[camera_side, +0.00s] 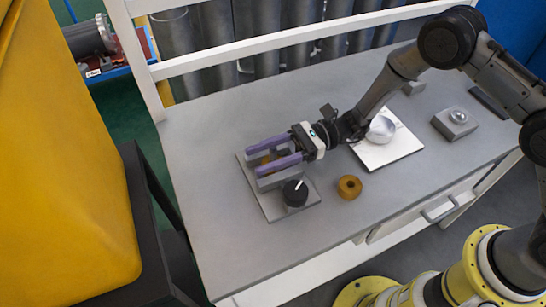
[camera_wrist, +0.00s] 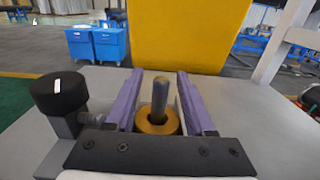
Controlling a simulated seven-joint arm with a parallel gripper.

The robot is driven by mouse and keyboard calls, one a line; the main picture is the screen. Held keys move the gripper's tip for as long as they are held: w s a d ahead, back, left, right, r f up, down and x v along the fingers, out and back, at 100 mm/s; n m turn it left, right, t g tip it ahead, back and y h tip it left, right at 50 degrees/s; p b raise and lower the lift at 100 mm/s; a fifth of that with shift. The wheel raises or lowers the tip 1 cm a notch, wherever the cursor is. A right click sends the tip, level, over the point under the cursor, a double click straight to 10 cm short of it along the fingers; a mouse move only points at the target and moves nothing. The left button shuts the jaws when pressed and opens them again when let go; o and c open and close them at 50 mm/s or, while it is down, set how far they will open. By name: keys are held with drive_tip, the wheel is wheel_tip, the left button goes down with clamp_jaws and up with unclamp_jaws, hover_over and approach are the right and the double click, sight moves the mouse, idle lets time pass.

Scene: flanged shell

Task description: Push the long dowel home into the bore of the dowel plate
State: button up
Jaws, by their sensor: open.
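A grey rod (camera_wrist: 159,98), which looks like the long dowel, stands upright in a brass ring (camera_wrist: 157,123) in the wrist view. My gripper (camera_wrist: 158,76) is open, with one purple finger on each side of the rod and clear space between. In the side view my gripper (camera_side: 254,161) lies low and level over a grey base plate (camera_side: 276,207), which may be the dowel plate. A bit of brass shows between the fingers there. The rod's lower end and the bore are hidden, so its depth cannot be told.
A black knob (camera_side: 295,193) with a white mark stands on the plate beside my fingers. A loose brass ring (camera_side: 349,187) lies on the bench to the right. A white tray (camera_side: 400,150) with a silver dome and a grey button box (camera_side: 455,125) stand farther right. The bench front is clear.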

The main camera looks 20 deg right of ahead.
drive_tip(key=shift+a, duration=0.55)
clamp_jaws()
